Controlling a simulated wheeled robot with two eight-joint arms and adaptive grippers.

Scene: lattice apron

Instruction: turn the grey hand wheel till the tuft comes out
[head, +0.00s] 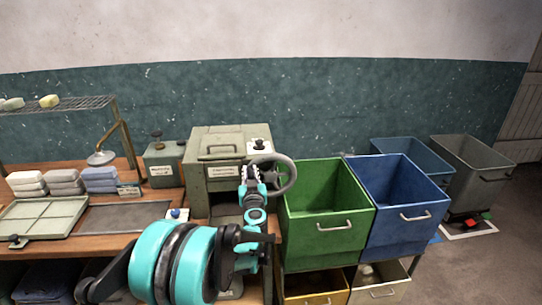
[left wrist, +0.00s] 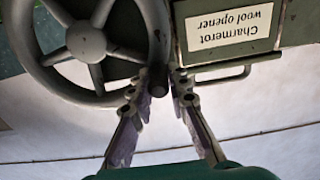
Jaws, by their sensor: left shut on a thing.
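The grey hand wheel (head: 292,178) is on the right side of the grey-green wool opener (head: 212,140). In the left wrist view the spoked wheel (left wrist: 86,42) fills the upper left, beside the opener's label (left wrist: 233,32). My left gripper (head: 252,177) is at the left part of the wheel in the head view. No tuft shows. The space under the opener is partly hidden by my arm. My right gripper is out of view.
A green bin (head: 325,215) and a blue bin (head: 405,205) stand close to the right of the wheel. Stacked pads (head: 65,182), a tray (head: 42,218) and a dark mat (head: 125,215) lie on the bench at left. A wire rack (head: 75,104) stands behind.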

